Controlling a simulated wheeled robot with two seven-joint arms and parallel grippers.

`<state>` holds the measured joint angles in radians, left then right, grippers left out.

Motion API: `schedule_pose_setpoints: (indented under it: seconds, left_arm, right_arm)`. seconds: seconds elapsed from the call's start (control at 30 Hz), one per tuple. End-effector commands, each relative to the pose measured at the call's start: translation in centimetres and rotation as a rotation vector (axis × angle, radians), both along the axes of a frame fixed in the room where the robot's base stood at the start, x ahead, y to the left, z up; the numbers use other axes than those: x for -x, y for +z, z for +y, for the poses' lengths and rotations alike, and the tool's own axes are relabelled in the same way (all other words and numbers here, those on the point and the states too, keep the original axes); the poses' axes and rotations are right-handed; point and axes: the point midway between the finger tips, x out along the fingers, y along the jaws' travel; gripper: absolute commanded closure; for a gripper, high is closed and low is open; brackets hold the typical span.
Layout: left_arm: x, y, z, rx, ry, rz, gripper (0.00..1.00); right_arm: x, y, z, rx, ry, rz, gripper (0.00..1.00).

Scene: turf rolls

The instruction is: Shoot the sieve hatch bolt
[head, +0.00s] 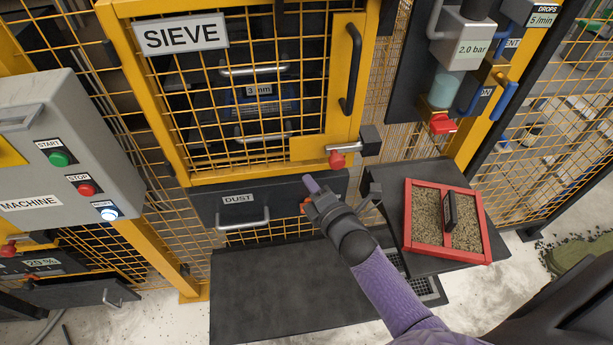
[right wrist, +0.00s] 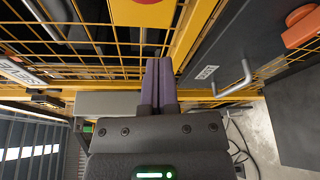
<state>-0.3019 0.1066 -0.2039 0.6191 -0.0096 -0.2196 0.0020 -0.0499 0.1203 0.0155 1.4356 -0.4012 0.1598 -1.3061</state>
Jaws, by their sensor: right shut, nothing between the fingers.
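The sieve hatch (head: 250,90) is a yellow-framed mesh door under the SIEVE sign, and it looks closed. Its bolt (head: 345,148) is a short silver bar at the lower right corner with a red knob (head: 337,161). A dark block (head: 370,139) stands at the bar's right end; I cannot tell whether the bar enters it. My right gripper (head: 308,181) is shut and empty, below and left of the knob and apart from it. In the right wrist view its purple fingers (right wrist: 160,72) are together, and part of a red thing (right wrist: 150,1) shows at the top edge. My left gripper is out of view.
The DUST drawer (head: 275,212) lies just below the hatch, behind my right gripper. A black vertical handle (head: 350,68) is on the hatch. A red tray (head: 408,215) of granules stands on a dark shelf at right. A button box (head: 75,150) is at left.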

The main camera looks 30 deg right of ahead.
Motion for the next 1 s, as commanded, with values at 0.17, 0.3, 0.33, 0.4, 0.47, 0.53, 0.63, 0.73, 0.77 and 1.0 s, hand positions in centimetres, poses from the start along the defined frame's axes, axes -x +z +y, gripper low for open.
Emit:
schedule_pose_setpoints:
  seconds: [0.17, 0.3, 0.33, 0.4, 0.47, 0.53, 0.63, 0.73, 0.77, 1.0]
  left_arm:
    - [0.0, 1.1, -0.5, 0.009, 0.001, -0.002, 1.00]
    - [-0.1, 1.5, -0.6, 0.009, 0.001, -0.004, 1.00]
    - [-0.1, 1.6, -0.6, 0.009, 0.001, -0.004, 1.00]
    - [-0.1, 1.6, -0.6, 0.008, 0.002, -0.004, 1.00]
    - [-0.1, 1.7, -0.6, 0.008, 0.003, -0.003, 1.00]
    - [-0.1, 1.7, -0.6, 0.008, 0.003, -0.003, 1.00]
    - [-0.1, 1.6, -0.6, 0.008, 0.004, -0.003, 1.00]
    - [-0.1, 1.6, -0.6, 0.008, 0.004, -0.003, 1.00]
    - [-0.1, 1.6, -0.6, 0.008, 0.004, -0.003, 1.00]
    - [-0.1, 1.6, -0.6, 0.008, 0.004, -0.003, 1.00]
  right_arm:
    - [3.6, 0.6, -0.1, -0.001, 0.000, 0.001, 1.00]
    - [6.0, 0.7, -0.2, 0.000, 0.000, 0.001, 1.00]
    - [6.4, 0.8, -0.3, 0.000, 0.000, 0.000, 1.00]
    - [7.1, 0.8, -0.3, 0.000, 0.000, 0.000, 1.00]
    - [7.5, 0.8, -0.3, 0.000, -0.001, 0.000, 1.00]
    - [7.7, 0.8, -0.3, 0.000, 0.000, -0.001, 1.00]
    - [7.7, 0.8, -0.3, 0.000, 0.001, -0.002, 1.00]
    - [7.7, 0.8, -0.3, 0.000, 0.001, -0.002, 1.00]
    - [7.7, 0.8, -0.3, 0.000, 0.001, -0.002, 1.00]
    - [7.9, -0.1, -0.3, -0.031, -0.006, 0.025, 1.00]
